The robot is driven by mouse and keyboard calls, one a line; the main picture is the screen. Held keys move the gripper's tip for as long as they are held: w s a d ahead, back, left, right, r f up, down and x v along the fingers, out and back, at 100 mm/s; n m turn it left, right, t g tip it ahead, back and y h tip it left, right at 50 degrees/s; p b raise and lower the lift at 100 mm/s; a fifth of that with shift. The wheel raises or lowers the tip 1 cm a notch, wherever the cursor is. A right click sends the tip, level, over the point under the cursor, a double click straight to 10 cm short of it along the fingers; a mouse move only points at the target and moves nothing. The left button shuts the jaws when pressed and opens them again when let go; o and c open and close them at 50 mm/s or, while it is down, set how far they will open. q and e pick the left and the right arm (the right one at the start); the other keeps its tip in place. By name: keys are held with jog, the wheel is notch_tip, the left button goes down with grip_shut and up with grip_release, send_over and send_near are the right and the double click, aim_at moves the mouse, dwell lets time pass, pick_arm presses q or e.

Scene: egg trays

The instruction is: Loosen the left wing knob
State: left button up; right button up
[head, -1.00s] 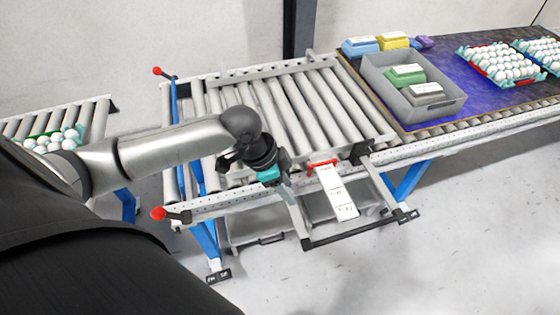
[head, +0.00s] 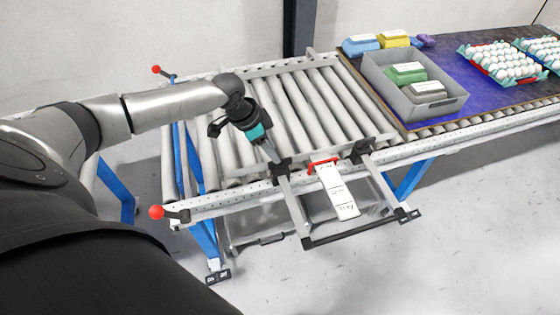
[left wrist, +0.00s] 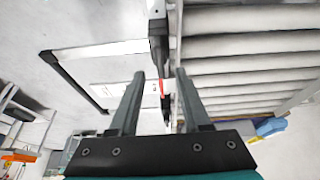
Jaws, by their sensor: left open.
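A black bracket (head: 283,170) sits on the near conveyor rail at the left arm of a pull-out frame. The left wing knob is likely on it, but its wings are too small to make out. The bracket also shows at the top of the left wrist view (left wrist: 158,38). A matching black bracket (head: 361,150) sits at the frame's right arm. My left gripper (head: 273,157) is open and empty, pointing down beside the left bracket. I cannot tell whether they touch. Its two fingers (left wrist: 160,74) stand apart in the left wrist view. My right gripper is not in view.
A red handle (head: 322,164) and white label strip (head: 338,193) lie between the brackets. Red-ball levers (head: 157,212) stick out at the left. A grey crate (head: 385,95) and egg trays (head: 497,68) stand on the right table. Floor in front is clear.

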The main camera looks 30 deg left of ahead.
aim_at(280, 165)
pick_arm(q)
jog(key=b+x, duration=0.1)
jog(key=x, duration=0.5)
jog(key=shift+d, duration=0.1)
grip_shut()
dwell(0.5)
